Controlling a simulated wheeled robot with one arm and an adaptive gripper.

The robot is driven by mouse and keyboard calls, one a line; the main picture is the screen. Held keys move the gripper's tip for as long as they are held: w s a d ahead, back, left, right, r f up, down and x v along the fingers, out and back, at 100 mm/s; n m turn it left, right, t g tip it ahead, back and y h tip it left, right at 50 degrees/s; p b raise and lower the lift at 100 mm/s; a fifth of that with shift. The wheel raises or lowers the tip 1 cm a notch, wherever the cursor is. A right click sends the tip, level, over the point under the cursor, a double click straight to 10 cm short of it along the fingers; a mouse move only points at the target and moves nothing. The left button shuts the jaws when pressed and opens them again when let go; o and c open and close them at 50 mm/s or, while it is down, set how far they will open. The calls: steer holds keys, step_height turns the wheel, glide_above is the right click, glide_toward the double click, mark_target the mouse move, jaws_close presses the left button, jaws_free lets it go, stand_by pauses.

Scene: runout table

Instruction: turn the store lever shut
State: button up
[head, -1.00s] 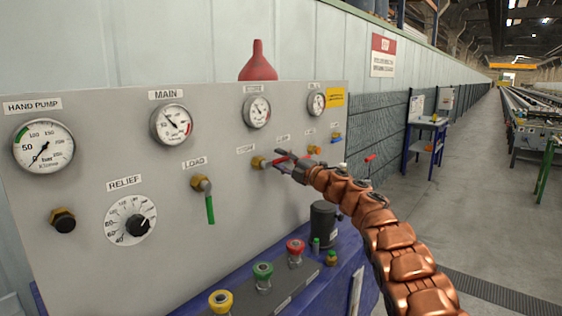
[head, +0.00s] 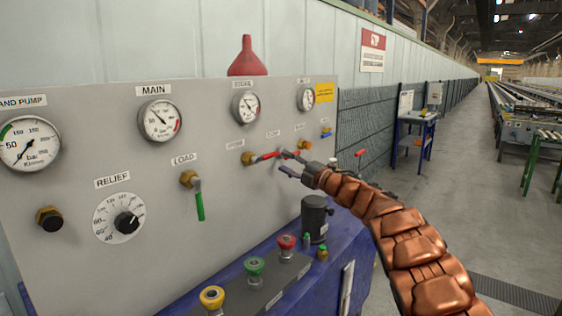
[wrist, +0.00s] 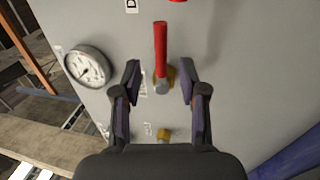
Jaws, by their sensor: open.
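The store lever (head: 268,156) is red, on a brass valve under a small label on the grey panel (head: 100,260). In the head view it points right, roughly level, and its outer part is crossed by my fingers. My gripper (head: 284,162) is open just right of the valve. In the wrist view a red lever (wrist: 160,48) stands in line with the gap between the spread fingers of my gripper (wrist: 159,82). No contact between fingers and lever can be made out. The label beside that lever is too small to read.
The load valve's green handle (head: 200,204) hangs down at left. A black cylinder (head: 315,218) and coloured fittings, including a red one (head: 286,242), stand on the blue base below. A red funnel (head: 247,60) sits on top.

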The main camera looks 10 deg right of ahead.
steer(key=shift+v, duration=2.6)
